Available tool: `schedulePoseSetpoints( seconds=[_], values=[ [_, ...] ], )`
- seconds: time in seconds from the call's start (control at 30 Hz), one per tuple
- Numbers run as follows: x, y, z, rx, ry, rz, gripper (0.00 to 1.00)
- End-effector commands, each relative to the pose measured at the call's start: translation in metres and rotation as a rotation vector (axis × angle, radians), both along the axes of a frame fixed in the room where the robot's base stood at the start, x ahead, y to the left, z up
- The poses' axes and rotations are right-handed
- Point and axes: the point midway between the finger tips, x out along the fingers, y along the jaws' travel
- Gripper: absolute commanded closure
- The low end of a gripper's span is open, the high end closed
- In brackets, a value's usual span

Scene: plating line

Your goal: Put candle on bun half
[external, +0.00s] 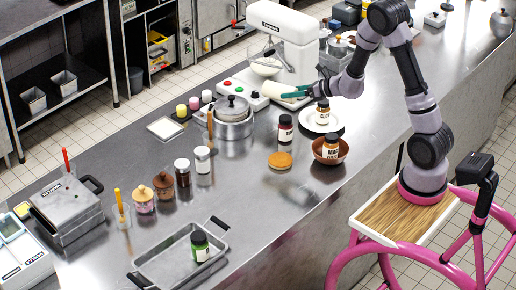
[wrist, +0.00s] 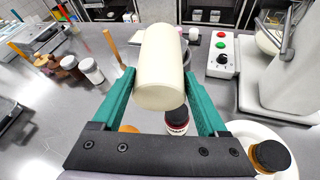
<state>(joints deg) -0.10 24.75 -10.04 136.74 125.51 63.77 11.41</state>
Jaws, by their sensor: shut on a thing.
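A thick cream candle (wrist: 160,62) is between the teal fingers of my gripper (wrist: 160,80) in the wrist view. My gripper is shut on it and the candle points forward, away from the wrist. In the external view the candle (external: 279,91) lies roughly level in my gripper (external: 297,92), above the counter near the mixer. The bun half (external: 280,160), a flat orange-brown disc, lies on the counter to the front and left of my gripper. In the wrist view only a sliver of the bun half (wrist: 128,128) shows past the left finger.
A red-labelled jar (external: 285,131) stands just behind the bun half. A brown bowl (external: 319,156) and a white plate (external: 308,124), each bearing a jar, are to the right. The mixer (external: 291,42) and a lidded pot (external: 233,126) stand behind. Counter left of the bun half is clear.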

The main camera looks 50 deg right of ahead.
Motion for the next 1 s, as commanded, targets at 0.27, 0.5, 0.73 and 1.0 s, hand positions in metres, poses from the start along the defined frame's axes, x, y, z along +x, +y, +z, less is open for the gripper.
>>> schedulePoseSetpoints(
  seconds=[0.27, 0.5, 0.73, 1.0],
  values=[
    [-0.005, -0.018, 0.025, 0.013, -0.005, -0.074, 1.0],
    [-0.005, -0.016, 0.061, 0.028, -0.001, -0.071, 1.0],
    [0.015, 0.035, 0.056, 0.048, 0.01, 0.002, 1.0],
    [0.038, 0.141, 0.055, 0.084, 0.026, 0.132, 1.0]
  ],
)
